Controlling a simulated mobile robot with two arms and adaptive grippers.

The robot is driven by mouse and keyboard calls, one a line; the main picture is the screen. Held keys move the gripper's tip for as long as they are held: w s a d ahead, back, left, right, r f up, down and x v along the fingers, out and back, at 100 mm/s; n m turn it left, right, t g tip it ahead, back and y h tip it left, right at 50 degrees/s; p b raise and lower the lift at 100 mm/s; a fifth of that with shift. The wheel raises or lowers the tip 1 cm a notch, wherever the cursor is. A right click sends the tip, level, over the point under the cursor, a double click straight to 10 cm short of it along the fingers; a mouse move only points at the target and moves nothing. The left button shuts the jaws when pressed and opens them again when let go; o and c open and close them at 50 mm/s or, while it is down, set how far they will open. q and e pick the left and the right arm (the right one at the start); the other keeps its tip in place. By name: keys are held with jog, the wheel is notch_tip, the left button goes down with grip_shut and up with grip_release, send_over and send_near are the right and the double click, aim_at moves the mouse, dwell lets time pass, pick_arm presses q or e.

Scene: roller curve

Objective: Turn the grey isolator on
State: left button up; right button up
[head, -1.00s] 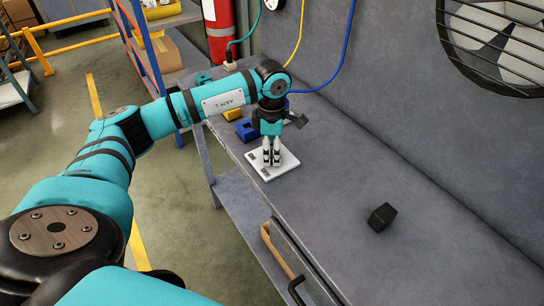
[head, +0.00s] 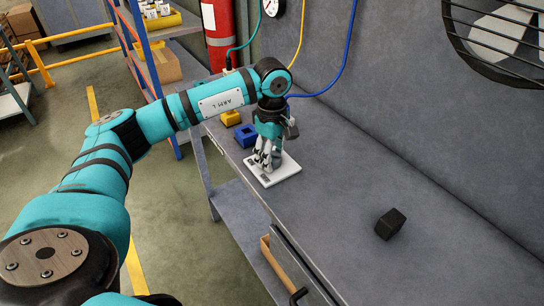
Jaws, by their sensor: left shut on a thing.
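A white plate (head: 286,173) lies on the grey bench under my left gripper. It has small dark markings near its edges. My left gripper (head: 268,160) points straight down over the plate, its fingers shut on a small grey part that stands on it. I take this part to be the handle of the grey isolator. The fingers hide most of it, so its exact angle cannot be told. My right gripper is not in view.
A blue block (head: 246,135) and a yellow block (head: 231,117) sit behind the plate. A black cube (head: 390,224) lies to the right on the bench (head: 330,190). Cables hang down the wall behind my left arm. The bench between plate and cube is clear.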

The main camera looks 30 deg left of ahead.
pick_arm(q)
jog(key=shift+w+r, duration=0.1)
jog(key=shift+r, duration=0.05)
jog(key=o, duration=1.2)
jog(key=shift+c, duration=0.2)
jog(key=shift+r, duration=0.2)
notch_tip(320, 180, up, 12)
jog(key=shift+f, duration=0.25)
jog(key=shift+f, duration=0.1)
